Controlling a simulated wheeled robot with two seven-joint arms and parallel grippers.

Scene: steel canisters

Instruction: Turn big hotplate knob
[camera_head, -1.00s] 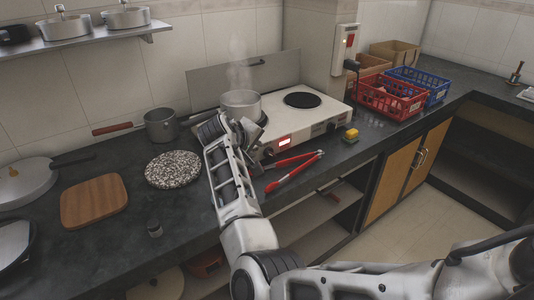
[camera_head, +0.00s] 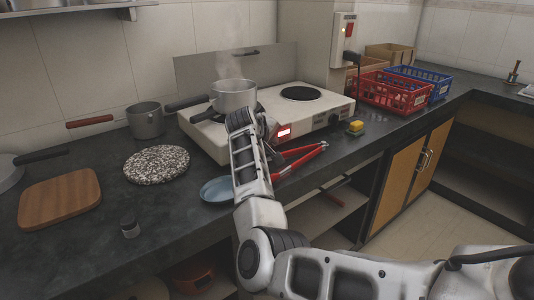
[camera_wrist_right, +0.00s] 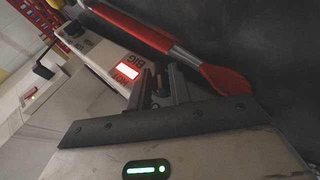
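The white hotplate (camera_head: 310,120) stands on the dark counter, with a red lit display (camera_head: 284,131) and knobs on its front face. A steaming pot (camera_head: 234,95) sits on its left burner; the right burner is bare. My right gripper (camera_wrist_right: 160,88) is at the front face beside the display, which also shows in the wrist view (camera_wrist_right: 127,70) near a "BIG" label. Its two fingers are apart, with a small dark knob-like part (camera_wrist_right: 158,92) seen between them. I cannot tell whether they touch it. In the head view my arm hides the big knob. My left gripper is not in view.
Red-handled tongs (camera_head: 298,160) lie on the counter close to my right gripper. A blue plate (camera_head: 216,190) is left of my forearm.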

